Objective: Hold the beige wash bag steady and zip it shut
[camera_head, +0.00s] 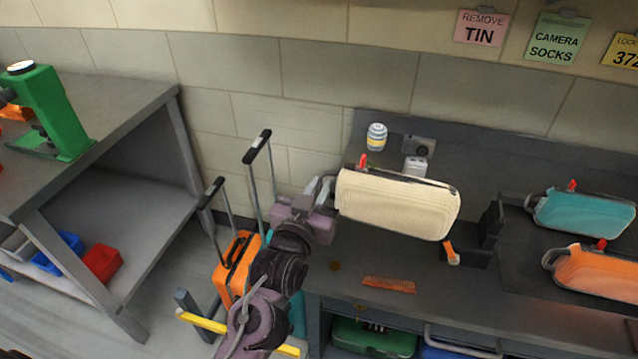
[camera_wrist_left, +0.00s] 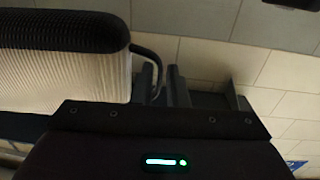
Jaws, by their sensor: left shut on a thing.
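The beige wash bag (camera_head: 398,205) is right of centre in the head view, at the dark worktop, slightly tilted. A dark zip band runs along its top edge, and a red zip pull (camera_head: 363,161) stands near its left end. Whether the zip is open is too small to tell. My left gripper (camera_head: 325,190) is at the bag's left end, shut on its loop handle. In the left wrist view the bag (camera_wrist_left: 65,75) fills the left side, with its dark loop (camera_wrist_left: 151,54) reaching to my gripper's fingers (camera_wrist_left: 165,85). My right gripper is not in view.
A teal bag (camera_head: 590,214) and an orange bag (camera_head: 598,272) lie to the right. A jar (camera_head: 376,137), a camera (camera_head: 419,146) and a white item (camera_head: 415,166) stand behind. An orange comb (camera_head: 389,285) lies in front. Suitcases (camera_head: 237,265) stand left of the worktop (camera_head: 440,291).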

